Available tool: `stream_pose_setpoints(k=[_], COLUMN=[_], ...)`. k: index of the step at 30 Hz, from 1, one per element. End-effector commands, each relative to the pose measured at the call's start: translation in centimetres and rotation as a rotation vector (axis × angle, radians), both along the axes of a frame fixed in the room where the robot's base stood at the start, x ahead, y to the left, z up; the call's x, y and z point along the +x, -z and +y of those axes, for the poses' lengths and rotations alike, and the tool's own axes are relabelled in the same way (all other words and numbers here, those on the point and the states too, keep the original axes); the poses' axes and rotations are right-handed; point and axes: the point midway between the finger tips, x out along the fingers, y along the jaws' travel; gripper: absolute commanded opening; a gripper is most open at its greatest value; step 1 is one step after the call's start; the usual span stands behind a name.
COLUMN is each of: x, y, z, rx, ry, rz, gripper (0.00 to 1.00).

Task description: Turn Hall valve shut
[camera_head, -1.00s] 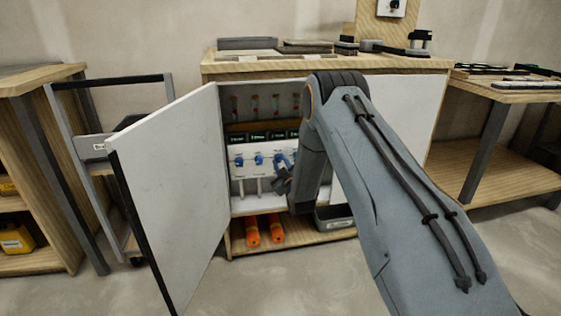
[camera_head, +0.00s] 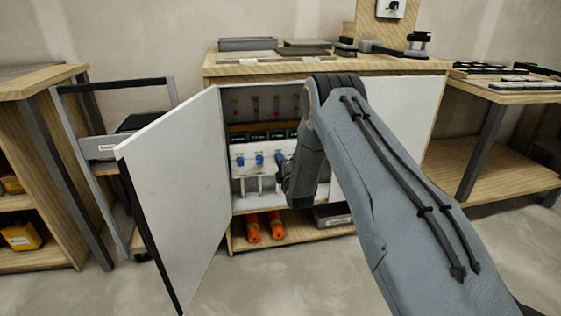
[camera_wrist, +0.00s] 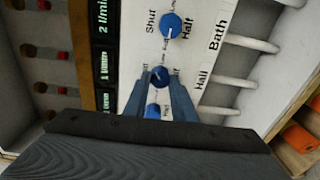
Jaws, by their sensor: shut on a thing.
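The Hall valve is a round blue knob (camera_wrist: 160,77) on the white valve panel (camera_wrist: 190,90), level with the printed word Hall. My gripper (camera_wrist: 160,79) is shut on this knob, one finger on each side. Its pointer setting is too small to read surely. The Bath valve knob (camera_wrist: 171,25) sits above it in the wrist view, with Shut and Half printed around it. Another blue knob (camera_wrist: 153,110) shows below, partly between my fingers. In the head view my gripper (camera_head: 281,163) is at the panel inside the open cabinet and largely hides the Hall knob.
The open white cabinet door (camera_head: 175,190) stands to the left of my arm. Black flow displays (camera_wrist: 104,30) sit beside the knobs. White pipes (camera_wrist: 240,83) stick out below the panel. Orange cylinders (camera_head: 253,228) and a grey bin (camera_head: 332,215) are on the lower shelf.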

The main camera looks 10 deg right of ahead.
Motion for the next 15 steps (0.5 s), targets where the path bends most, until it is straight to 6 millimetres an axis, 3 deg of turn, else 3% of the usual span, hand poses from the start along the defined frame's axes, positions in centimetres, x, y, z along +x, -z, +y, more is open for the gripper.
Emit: stream_pose_setpoints(k=[15], x=[-0.07], y=[0.01], z=[-0.01], rx=[-0.487], ry=[0.001], rz=[0.003], gripper=[0.01])
